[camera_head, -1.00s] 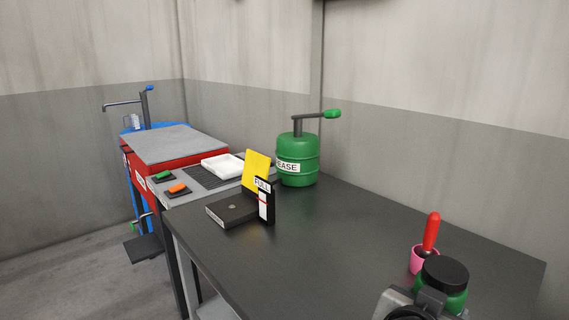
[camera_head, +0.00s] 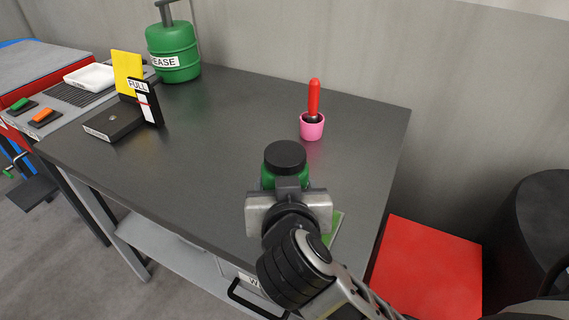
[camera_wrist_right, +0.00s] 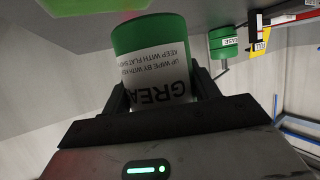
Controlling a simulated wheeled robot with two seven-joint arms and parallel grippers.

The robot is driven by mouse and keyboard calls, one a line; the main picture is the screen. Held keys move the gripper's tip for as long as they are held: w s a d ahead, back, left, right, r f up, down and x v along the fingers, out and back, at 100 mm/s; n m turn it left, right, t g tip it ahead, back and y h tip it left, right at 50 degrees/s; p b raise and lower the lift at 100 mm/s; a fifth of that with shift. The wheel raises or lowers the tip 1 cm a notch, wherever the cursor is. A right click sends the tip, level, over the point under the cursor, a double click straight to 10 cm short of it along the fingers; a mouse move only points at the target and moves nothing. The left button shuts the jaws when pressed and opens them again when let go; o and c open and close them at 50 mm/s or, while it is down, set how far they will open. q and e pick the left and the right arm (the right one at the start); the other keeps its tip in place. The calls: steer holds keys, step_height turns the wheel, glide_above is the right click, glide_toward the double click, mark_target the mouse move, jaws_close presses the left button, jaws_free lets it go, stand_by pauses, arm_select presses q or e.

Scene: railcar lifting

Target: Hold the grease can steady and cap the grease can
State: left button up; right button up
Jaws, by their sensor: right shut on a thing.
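The small green grease can (camera_head: 268,181) stands upright at the front right of the dark table. A black, cap-like disc (camera_head: 285,157) covers its top; I cannot tell how tightly it sits. My right gripper (camera_head: 286,190) is shut around the can's side. In the right wrist view the can (camera_wrist_right: 150,65) is between the fingers and appears upside down, with its white GREASE label partly hidden. The can's top is out of sight there behind the gripper. My left gripper is not in view.
A pink cup (camera_head: 312,128) with a red-handled tool (camera_head: 314,97) stands behind the can. A black box with a FULL gauge (camera_head: 146,105), a yellow card (camera_head: 127,72) and a large green grease drum (camera_head: 174,48) are at the left. The table's middle is clear.

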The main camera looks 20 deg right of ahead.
steer(key=a+f+n+t+y, duration=0.1)
steer(key=a+n+y, duration=0.5)
steer(key=a, duration=0.5)
steer(key=shift+w+a+f+n+y, duration=0.25)
steer(key=shift+w+n+y, duration=0.15)
steer(key=shift+y, duration=0.5)
